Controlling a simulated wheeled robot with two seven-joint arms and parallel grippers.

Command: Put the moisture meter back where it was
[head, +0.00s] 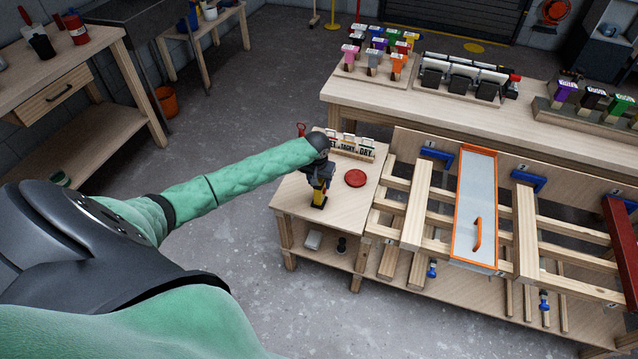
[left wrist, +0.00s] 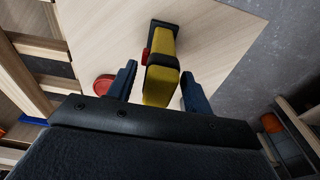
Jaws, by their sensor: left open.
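The yellow and black moisture meter (head: 318,198) is at the front of the small side table (head: 290,195). In the left wrist view the meter (left wrist: 160,82) shows between my two dark fingers, its black end toward the tabletop. My left gripper (head: 319,184) is open and comes down over the meter, a finger on either side with gaps visible. A small red part shows beside the meter's black end. I cannot tell whether the meter stands free or in a holder. My right gripper is in neither view.
A round red disc (head: 355,178) lies on the side table, right of the meter. A sign rack reading "TACKY" and "DRY" (head: 352,147) stands behind. To the right are wooden battens and an orange-edged panel (head: 476,205). The table's front left is bare.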

